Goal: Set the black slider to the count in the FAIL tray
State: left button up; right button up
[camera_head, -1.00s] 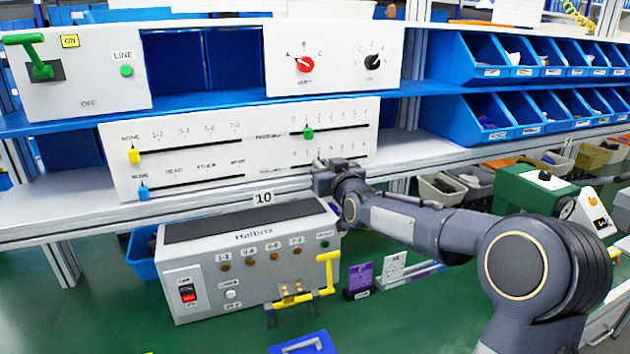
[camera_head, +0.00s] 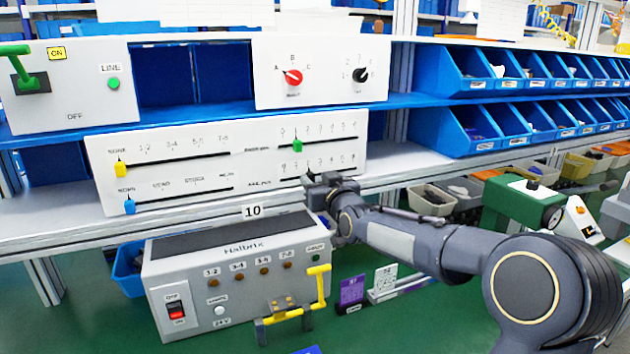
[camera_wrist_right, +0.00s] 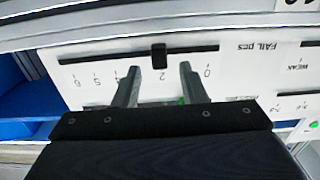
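The black slider (camera_wrist_right: 158,55) sits on the slot beside the "FAIL pcs" label in the right wrist view, which shows the panel upside down. It stands near the mark 2, between 2 and the higher numbers' side too closely to tell exactly. My right gripper (camera_wrist_right: 158,72) is open, with one finger on each side of the slider. No contact with the slider is clear. In the head view my right gripper (camera_head: 317,190) is at the lower right slot of the white slider panel (camera_head: 105,165) and hides the slider. I cannot identify the FAIL tray. My left gripper is out of view.
A green slider (camera_head: 297,146) sits on the slot above; yellow (camera_head: 120,170) and blue (camera_head: 129,207) sliders are at the left. Blue bins (camera_head: 450,75) line the right.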

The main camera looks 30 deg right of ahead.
jog(key=s+b, duration=0.1)
jog(key=s, duration=0.5)
jog(key=shift+s+a, duration=0.15)
jog(key=shift+a, duration=0.05)
jog(key=s+a+f+g+y+p, duration=0.1)
jog(key=s+a+f+g, duration=0.3)
jog(key=s, duration=0.7)
jog(key=s+a+f+g+y+p, duration=0.1)
jog(key=s+a+f+g, duration=0.3)
jog(key=s+f, duration=0.4)
jog(key=s+a+f+m+g+y+p, duration=0.1)
jog(key=s+a+f+g, duration=0.3)
jog(key=s, duration=1.1)
notch_tip(320, 180, down, 2)
jog(key=shift+s+a+f+y, duration=0.25)
jog(key=shift+a+y, duration=0.05)
jog(key=shift+y, duration=0.6)
